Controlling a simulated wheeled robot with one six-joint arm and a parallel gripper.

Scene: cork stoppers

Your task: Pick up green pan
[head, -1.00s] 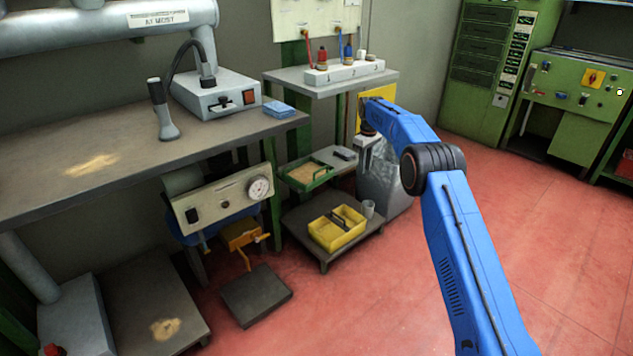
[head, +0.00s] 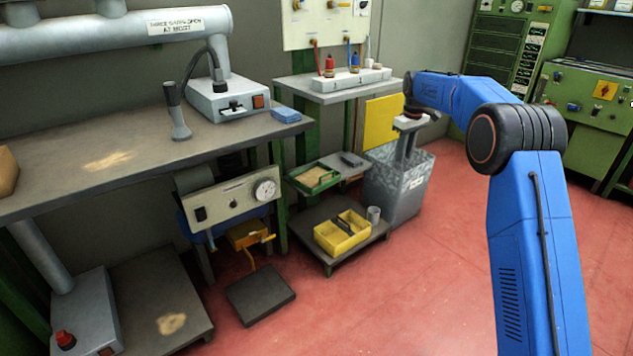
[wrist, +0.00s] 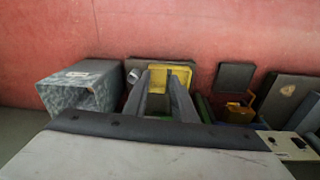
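The green pan (head: 315,179) is a shallow green tray with a tan, grainy-looking filling. It sits on a small raised shelf at the middle of the head view, behind the yellow tote. My gripper (head: 404,154) hangs to the right of the pan, above the grey bin, pointing down and apart from the pan. In the wrist view my gripper (wrist: 160,84) shows two grey fingers spread apart, with nothing held between them. The pan is not clear in the wrist view; only a dark green sliver shows low between the fingers.
A yellow divided tote (head: 341,236) and a grey cup (head: 373,214) stand on a low platform in front of the pan. A mottled grey bin (head: 398,190) stands right. A shelf (head: 330,93) with small bottles overhangs behind. The red floor (head: 410,290) in front is clear.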

